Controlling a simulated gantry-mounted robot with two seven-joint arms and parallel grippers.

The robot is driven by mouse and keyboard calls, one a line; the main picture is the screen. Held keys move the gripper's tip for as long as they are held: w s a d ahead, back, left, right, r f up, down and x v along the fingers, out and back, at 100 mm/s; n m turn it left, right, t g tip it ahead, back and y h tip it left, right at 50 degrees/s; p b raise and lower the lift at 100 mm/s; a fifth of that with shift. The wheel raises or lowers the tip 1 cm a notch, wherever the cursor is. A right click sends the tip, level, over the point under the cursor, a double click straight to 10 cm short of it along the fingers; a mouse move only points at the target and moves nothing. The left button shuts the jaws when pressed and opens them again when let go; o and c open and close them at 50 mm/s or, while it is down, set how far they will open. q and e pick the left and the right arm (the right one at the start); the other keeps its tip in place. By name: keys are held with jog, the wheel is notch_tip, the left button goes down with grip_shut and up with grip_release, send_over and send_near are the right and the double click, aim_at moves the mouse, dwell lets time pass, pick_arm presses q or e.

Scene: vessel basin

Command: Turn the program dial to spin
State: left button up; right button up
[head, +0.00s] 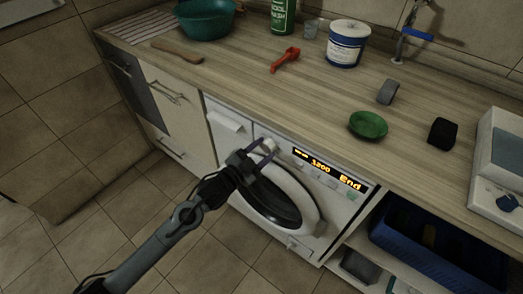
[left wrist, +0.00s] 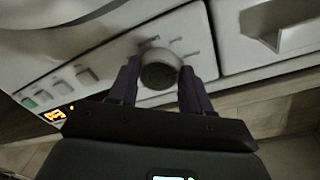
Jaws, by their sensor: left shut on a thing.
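The program dial (head: 268,145) is a pale round knob on the front panel of a white washing machine (head: 240,141). In the left wrist view the dial (left wrist: 160,69) sits between the two fingers of my left gripper (left wrist: 157,88), with several tick marks around it on the panel. My left gripper (head: 262,152) is shut on the dial in the head view. The lit display (head: 328,169) reads "1200" and "End". Which mark the dial points at cannot be told. My right gripper is not in view.
The round door (head: 306,214) is below the panel. The counter above holds a green bowl (head: 368,125), a red tool (head: 286,60), a white tub (head: 347,44) and a black block (head: 442,133). A blue crate (head: 386,240) stands at right. Floor is open at left.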

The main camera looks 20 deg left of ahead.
pick_arm(q)
jog(key=m+p, duration=0.3)
jog(key=shift+r+m, duration=0.2)
jog(key=shift+m, duration=0.1)
jog(key=m+p, duration=0.2)
jog(key=m, duration=0.1)
jog(key=shift+g+y, duration=0.3)
jog(key=shift+m, duration=0.8)
jog(key=shift+f, duration=0.1)
jog(key=o, duration=1.1)
jog(key=shift+c, duration=0.2)
jog(key=shift+p, duration=0.3)
